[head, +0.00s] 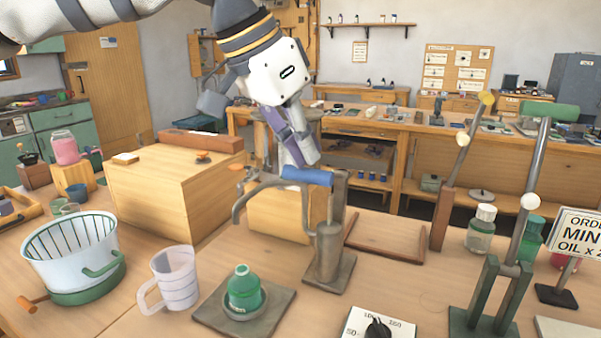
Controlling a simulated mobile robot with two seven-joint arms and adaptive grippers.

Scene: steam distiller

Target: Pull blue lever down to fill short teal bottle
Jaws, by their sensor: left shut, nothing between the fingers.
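The blue lever (307,176) is a short blue handle at the top of a grey metal stand (327,255) in the middle of the table. It lies nearly level. A curved grey pipe (243,207) reaches left from the stand. The short teal bottle (244,289) stands upright on a dark square plate, left of and nearer than the stand. My left gripper (308,160) comes down from above, shut and empty, with its fingertips just above the blue lever. I cannot tell whether they touch it. My right gripper is out of view.
A measuring cup (178,279) and a white ribbed basket (70,252) stand at the left. A large wooden box (150,195) is behind them. A green-handled lever (535,165), bottles and a sign (581,236) stand at the right. A dial plate (378,325) is in front.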

